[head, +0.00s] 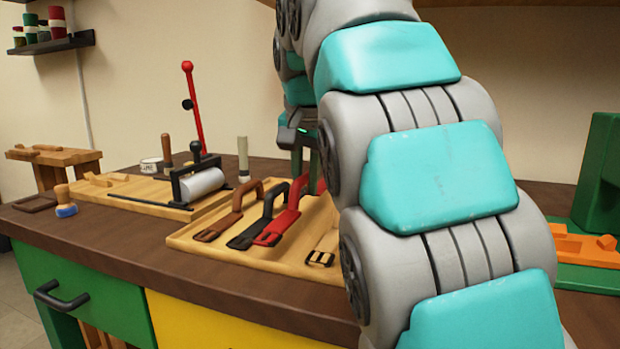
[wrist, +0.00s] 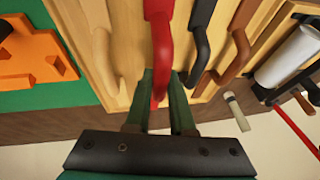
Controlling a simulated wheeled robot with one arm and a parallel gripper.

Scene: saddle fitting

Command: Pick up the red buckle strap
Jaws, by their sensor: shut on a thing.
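The red buckle strap (head: 286,218) lies in the wooden tray (head: 190,241), beside the black strap (head: 255,230), with its curved end raised at the back. In the wrist view the red strap (wrist: 159,40) runs down between the green fingers of my gripper (wrist: 161,88). My gripper (head: 306,165) is shut on the strap's curved end from above. In the head view my arm partly hides the fingers and their contact. I cannot tell whether the strap is clear of the tray floor.
A brown strap (head: 225,222) lies left of the black one, and a tan strap with a dark buckle (head: 320,258) lies to the right. A board with a white roller (head: 201,184) and a red lever (head: 193,105) stand left. An orange part (wrist: 32,52) lies on green beyond the tray.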

